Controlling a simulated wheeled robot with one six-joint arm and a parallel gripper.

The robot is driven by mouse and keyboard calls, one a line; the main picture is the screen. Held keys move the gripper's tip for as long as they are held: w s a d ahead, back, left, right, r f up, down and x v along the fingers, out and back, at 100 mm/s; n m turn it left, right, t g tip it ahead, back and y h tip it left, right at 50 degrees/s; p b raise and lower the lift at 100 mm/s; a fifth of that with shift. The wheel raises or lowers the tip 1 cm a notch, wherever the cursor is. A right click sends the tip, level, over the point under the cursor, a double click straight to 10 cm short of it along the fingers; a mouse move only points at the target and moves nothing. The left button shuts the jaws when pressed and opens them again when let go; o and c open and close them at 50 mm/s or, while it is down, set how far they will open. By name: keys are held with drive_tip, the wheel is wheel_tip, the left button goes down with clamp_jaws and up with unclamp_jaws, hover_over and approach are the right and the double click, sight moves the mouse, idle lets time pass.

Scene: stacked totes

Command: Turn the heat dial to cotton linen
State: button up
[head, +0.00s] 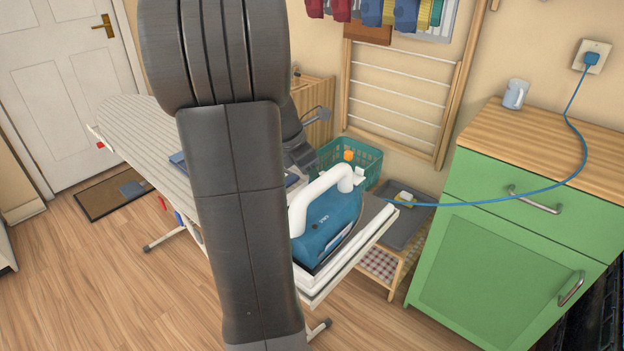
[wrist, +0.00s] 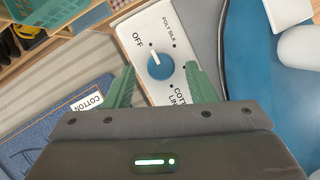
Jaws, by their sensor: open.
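The blue round heat dial (wrist: 160,66) sits on a white panel (wrist: 140,22) marked OFF, POLY SILK and a partly hidden COTTON LINEN. Its white pointer line points up and slightly left, toward the dot by OFF. My gripper (wrist: 159,69) is open, with one green finger on each side of the dial and visible gaps between; whether the fingers are level with it I cannot tell. The blue iron (head: 328,222) with a white handle rests on the board's end; part of it shows at right in the wrist view (wrist: 238,55). In the head view my arm hides the dial.
A folded blue cloth with a COTTON tag (wrist: 90,101) lies left of the panel on the striped ironing board (head: 130,120). The iron's blue cord (head: 480,201) runs across the green cabinet (head: 490,270) to the wall socket. A teal basket (head: 365,164) stands behind.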

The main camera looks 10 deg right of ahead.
drive_tip(key=shift+d+f, duration=0.4)
drive_tip(key=shift+f, duration=0.15)
drive_tip(key=c, duration=1)
drive_tip(key=shift+o, duration=0.2)
